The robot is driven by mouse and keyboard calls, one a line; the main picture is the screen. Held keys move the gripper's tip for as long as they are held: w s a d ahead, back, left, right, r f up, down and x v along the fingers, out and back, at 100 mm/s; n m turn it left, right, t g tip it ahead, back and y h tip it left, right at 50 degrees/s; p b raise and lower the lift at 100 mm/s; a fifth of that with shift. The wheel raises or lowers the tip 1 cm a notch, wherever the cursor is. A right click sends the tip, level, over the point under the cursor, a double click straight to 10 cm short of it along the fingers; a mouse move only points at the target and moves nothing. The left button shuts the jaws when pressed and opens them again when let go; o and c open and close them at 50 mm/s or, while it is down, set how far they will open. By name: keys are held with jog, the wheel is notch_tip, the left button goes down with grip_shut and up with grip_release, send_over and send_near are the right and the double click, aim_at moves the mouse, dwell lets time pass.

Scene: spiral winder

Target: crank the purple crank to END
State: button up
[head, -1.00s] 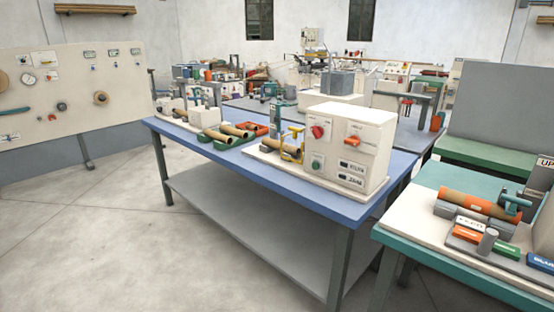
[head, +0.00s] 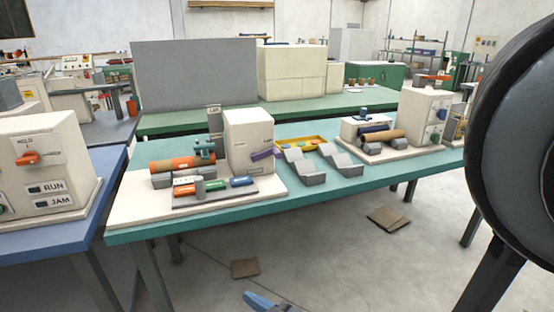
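The purple crank (head: 265,153) is on the front of a cream machine box (head: 248,135) on the teal-topped table. It looks like a short purple bar, tilted slightly up to the right. Small markings around it are too small to read. An orange-and-brown roll (head: 182,160) lies on grey supports left of the box, with a teal clamp (head: 203,150) at its right end. A large dark rounded shape, which may be part of my arm, fills the right edge.
Orange, green and blue labelled blocks (head: 215,185) sit in front of the roll. Grey cradles (head: 300,166) and a yellow tray (head: 301,143) stand right of the box. A blue table (head: 75,245) is at left. Flat brown pieces (head: 388,219) lie on the floor.

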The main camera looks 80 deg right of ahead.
jog(key=w+d+m+g+h, duration=0.1)
jog(key=w+d+m+h, duration=0.3)
jog(key=d, duration=0.9)
jog(key=m+g+h+b, duration=0.2)
jog(key=m+g+h, duration=0.1)
jog(key=g+h, duration=0.1)
send_near(279, 156)
jog(key=x, duration=0.3)
jog(key=p+x, duration=0.1)
jog(key=x, duration=0.6)
jog(key=shift+w+d, duration=0.1)
jog(key=shift+d, duration=0.15)
grip_shut()
